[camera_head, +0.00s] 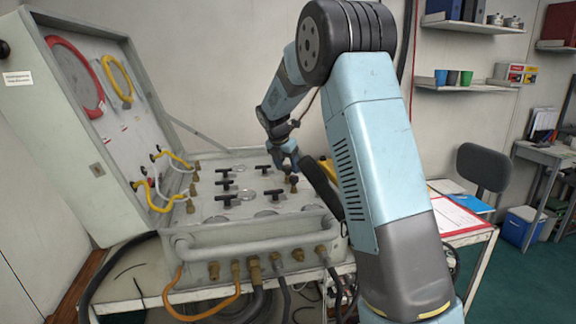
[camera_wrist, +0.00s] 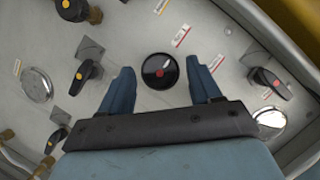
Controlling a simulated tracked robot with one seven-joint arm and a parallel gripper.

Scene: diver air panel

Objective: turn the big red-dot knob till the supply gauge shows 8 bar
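The big round black knob with a red dot (camera_wrist: 160,71) shows in the wrist view, face-on, on the grey panel. My gripper (camera_wrist: 160,66) is open, with one blue finger to the left of the knob and one to the right. A gap shows between each finger and the knob's rim, and nothing is held. In the head view my gripper (camera_head: 287,152) is over the panel's back right part, and I cannot make out the red dot there. Round gauges sit at the left (camera_wrist: 37,85) and lower right (camera_wrist: 268,122) of the wrist view; their readings are not legible.
Black T-handles with yellow dots (camera_wrist: 85,74) and one with an orange dot (camera_wrist: 268,82) stand up from the panel near the knob. The open case lid (camera_head: 85,130) rises at the left. A tubular rail (camera_head: 255,243) and brass fittings with hoses line the front edge.

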